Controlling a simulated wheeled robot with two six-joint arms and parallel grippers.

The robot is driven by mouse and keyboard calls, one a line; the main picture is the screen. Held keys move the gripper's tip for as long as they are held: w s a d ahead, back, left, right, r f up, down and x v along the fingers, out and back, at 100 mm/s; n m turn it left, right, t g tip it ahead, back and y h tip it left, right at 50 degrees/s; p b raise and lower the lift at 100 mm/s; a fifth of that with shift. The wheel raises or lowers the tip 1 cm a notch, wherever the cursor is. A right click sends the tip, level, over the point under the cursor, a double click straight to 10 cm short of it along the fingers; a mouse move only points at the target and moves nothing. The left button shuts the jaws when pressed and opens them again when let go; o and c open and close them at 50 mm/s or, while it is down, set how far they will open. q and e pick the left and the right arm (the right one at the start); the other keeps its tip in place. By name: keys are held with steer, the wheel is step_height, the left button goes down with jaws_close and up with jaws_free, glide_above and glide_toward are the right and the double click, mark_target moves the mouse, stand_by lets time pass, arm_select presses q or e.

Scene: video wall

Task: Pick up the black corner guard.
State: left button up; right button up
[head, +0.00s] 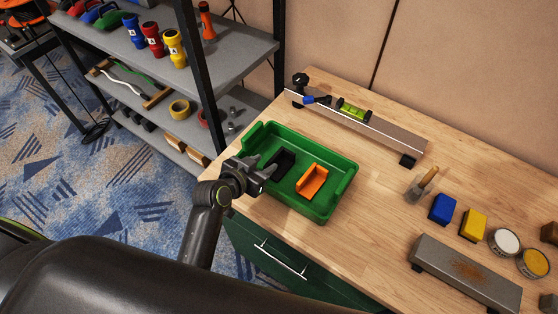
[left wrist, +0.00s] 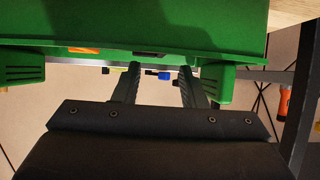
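The black corner guard (head: 284,160) lies in the left part of the green tray (head: 340,188) on the workbench. Beside it in the tray is an orange corner guard (head: 312,181). My left gripper (head: 266,169) is over the tray's left side, just left of the black guard and partly covering it. In the left wrist view its two fingers (left wrist: 158,82) stand apart with nothing held between them. The green tray fills the top of that view, with a bit of orange guard (left wrist: 83,49) showing. My right gripper is out of view.
A metal beam with a green level (head: 353,110) lies behind the tray. To the right are a brush (head: 423,182), blue (head: 442,209) and yellow (head: 473,224) blocks, tins and a grey bar (head: 465,275). A shelf rack (head: 194,80) stands close at the left.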

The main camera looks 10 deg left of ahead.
mark_target(273, 157)
arm_select(q)
steer(key=shift+p+x, duration=0.65)
steer(key=shift+x, duration=2.8)
steer(key=shift+a, duration=0.15)
steer(key=shift+c, duration=0.5)
jaws_close()
